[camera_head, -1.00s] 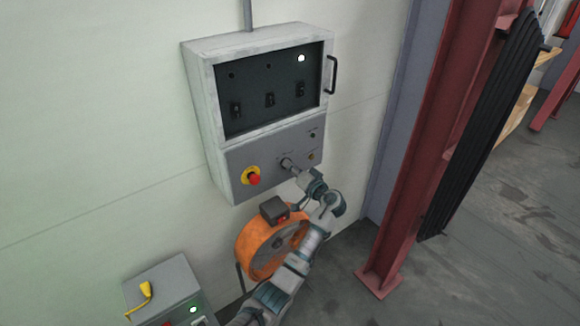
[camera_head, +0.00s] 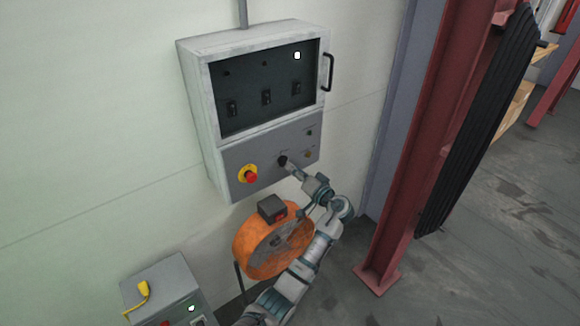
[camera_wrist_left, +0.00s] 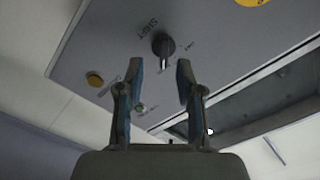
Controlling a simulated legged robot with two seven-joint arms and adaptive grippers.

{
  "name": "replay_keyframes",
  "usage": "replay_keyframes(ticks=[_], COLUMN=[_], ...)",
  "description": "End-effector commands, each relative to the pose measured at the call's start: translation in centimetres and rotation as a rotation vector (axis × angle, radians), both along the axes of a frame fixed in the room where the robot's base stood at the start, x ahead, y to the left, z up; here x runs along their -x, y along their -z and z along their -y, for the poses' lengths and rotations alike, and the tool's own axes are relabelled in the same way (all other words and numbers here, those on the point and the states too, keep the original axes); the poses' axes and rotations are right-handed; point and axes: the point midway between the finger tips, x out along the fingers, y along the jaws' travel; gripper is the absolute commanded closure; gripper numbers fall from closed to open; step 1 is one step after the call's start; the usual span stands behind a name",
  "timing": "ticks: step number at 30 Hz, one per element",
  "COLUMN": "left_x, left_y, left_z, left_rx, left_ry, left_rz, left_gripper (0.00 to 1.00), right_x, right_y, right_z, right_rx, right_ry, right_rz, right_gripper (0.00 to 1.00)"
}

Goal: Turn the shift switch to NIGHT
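The shift switch is a black rotary knob (camera_head: 283,161) on the grey lower panel of the wall cabinet (camera_head: 235,165). In the left wrist view the knob (camera_wrist_left: 163,45) sits beside the printed word SHIFT; the smaller position labels near it are too small to read, so I cannot tell which one it points to. My left gripper (camera_head: 291,168) is just below and right of the knob in the head view. In the left wrist view its two fingers (camera_wrist_left: 160,75) are spread apart with nothing between them, and the knob lies beyond the tips. My right gripper is not in view.
A red emergency stop (camera_head: 250,176) on a yellow ring is left of the knob. A yellow button (camera_wrist_left: 95,79) is on the same panel. A red steel column (camera_head: 425,150) stands to the right.

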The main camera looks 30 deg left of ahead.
Motion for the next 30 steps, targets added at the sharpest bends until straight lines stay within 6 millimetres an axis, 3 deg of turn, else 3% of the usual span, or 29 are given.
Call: replay_keyframes(ticks=[6,12,30], left_x=[1.8,2.7,2.9], left_y=[0.3,0.3,0.5], left_z=[4.7,7.1,7.7], left_rx=[0.004,0.003,0.002], left_ry=[0.003,0.001,0.003], left_rz=[-0.003,-0.003,-0.007], left_gripper=[0.64,0.64,0.64], right_x=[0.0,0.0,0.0], right_y=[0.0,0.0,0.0], right_z=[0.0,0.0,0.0], right_rx=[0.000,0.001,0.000], right_ry=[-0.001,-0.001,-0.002], right_rz=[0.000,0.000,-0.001], right_gripper=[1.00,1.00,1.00])
